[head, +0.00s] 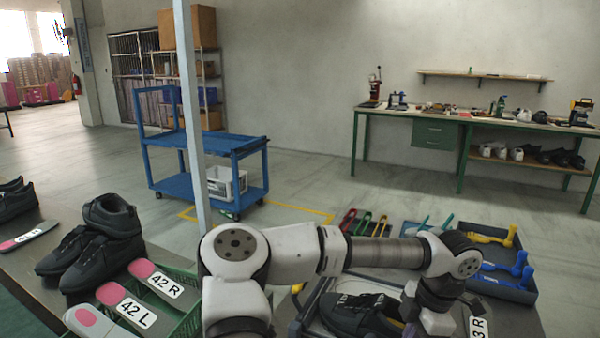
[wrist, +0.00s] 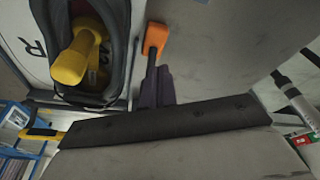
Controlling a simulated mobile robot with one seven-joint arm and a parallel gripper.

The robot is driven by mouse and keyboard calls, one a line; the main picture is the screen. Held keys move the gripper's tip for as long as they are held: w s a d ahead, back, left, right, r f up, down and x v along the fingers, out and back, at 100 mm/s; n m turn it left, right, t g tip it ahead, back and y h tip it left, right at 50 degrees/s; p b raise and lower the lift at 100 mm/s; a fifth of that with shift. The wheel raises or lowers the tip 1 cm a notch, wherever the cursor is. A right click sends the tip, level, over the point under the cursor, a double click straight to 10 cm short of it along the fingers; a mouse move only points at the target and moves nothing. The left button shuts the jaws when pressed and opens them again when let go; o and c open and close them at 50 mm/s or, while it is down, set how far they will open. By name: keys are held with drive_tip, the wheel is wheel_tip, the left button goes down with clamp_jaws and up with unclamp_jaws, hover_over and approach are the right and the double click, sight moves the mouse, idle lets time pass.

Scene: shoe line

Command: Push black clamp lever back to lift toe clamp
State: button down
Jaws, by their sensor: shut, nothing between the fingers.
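A dark shoe (head: 350,311) lies at the bottom of the head view, just left of my gripper (head: 436,322). In the wrist view the shoe's opening (wrist: 118,18) shows at the upper left, with a yellow last (wrist: 75,60) in it. My gripper (wrist: 155,90) is shut and empty, its dark fingers together. Just beyond the fingertips is a black stem (wrist: 150,66) with an orange end (wrist: 155,38); the fingers may hide its lower part. I cannot tell whether they touch it. No black clamp lever or toe clamp can be made out for certain.
A dark tray (head: 515,292) with yellow and blue tools is beyond my gripper. A green crate (head: 185,325) with size-labelled pieces and dark shoes (head: 95,250) stand to the left. A label ending in R (head: 478,328) is close on the gripper's right. A grey post (head: 190,120) rises left of centre.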

drive_tip(key=a+p+v, duration=0.1)
drive_tip(key=p+v, duration=0.2)
drive_tip(key=v, duration=0.3)
drive_tip(key=shift+a+r, duration=0.25)
drive_tip(key=shift+r, duration=0.15)
